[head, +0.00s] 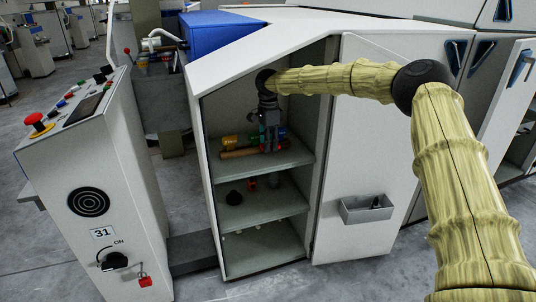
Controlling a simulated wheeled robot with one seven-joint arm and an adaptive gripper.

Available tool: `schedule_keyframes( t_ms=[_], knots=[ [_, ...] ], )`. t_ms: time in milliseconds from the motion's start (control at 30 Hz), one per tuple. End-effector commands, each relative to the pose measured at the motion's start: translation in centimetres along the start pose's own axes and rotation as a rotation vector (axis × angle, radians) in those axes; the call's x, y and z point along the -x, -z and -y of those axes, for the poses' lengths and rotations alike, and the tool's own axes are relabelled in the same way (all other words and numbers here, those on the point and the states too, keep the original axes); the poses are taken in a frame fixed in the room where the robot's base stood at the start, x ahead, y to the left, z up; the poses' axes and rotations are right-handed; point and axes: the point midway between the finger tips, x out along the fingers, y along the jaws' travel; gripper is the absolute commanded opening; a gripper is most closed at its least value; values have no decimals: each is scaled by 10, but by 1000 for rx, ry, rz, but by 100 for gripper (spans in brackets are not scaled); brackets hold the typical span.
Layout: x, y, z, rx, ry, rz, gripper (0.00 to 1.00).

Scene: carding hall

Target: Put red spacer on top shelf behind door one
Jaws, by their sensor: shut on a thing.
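The open cabinet (200,120) stands in the middle of the head view, with its door (365,150) swung out to the right. No door number is readable on it. My gripper (271,146) points down inside, just over the top shelf (293,157). It is shut on a small red piece (279,147), apparently the red spacer, mostly hidden by the fingers. I cannot tell whether the piece touches the shelf. Another small red thing (252,184) shows on the middle shelf (285,205), lower down.
A black lump (234,198) sits on the middle shelf. A grey bin (366,209) hangs on the door. A control console (100,190) stands left.

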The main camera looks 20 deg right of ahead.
Motion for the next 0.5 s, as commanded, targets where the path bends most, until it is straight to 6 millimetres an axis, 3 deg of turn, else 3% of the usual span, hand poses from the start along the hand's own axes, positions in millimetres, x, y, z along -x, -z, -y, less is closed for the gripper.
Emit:
schedule_keyframes(
  t_ms=[300, 500],
  knots=[
    [-44, 0, -1, 0, -2, -2, 11],
    [-47, 0, 4, 1, 0, 0, 11]
  ],
)
